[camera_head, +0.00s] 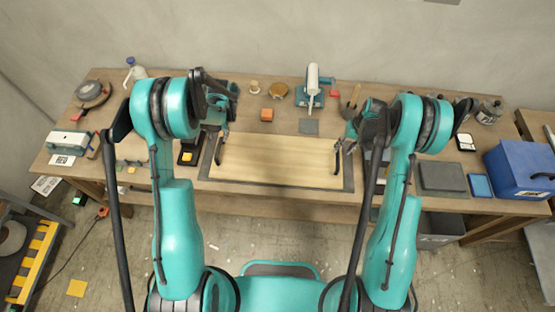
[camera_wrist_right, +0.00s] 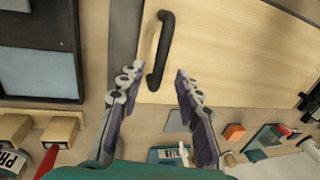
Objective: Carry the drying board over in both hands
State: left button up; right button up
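The drying board (camera_head: 275,160) is a pale wooden panel lying flat on a dark mat (camera_head: 204,168) at the table's front edge. It has a black handle at each end, the left handle (camera_head: 218,151) and the right handle (camera_head: 338,158). My left gripper (camera_head: 223,131) is just behind and above the left handle; its fingers are too small to judge. My right gripper (camera_head: 347,143) is near the right handle. In the right wrist view my right gripper (camera_wrist_right: 157,74) is open, with the near end of the black handle (camera_wrist_right: 165,45) between its fingertips, apart from both. The board (camera_wrist_right: 235,50) fills the upper right there.
A blue box (camera_head: 520,170) and grey tray (camera_head: 442,179) stand on the workbench (camera_head: 365,95) to the right. An orange block (camera_head: 266,114), a grey square (camera_head: 308,127) and a white-topped device (camera_head: 312,80) sit behind the board. The wall is close behind.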

jog(key=r, duration=0.2)
jog(key=d+r, duration=0.1)
jog(key=r, duration=0.2)
jog(key=shift+r, duration=0.25)
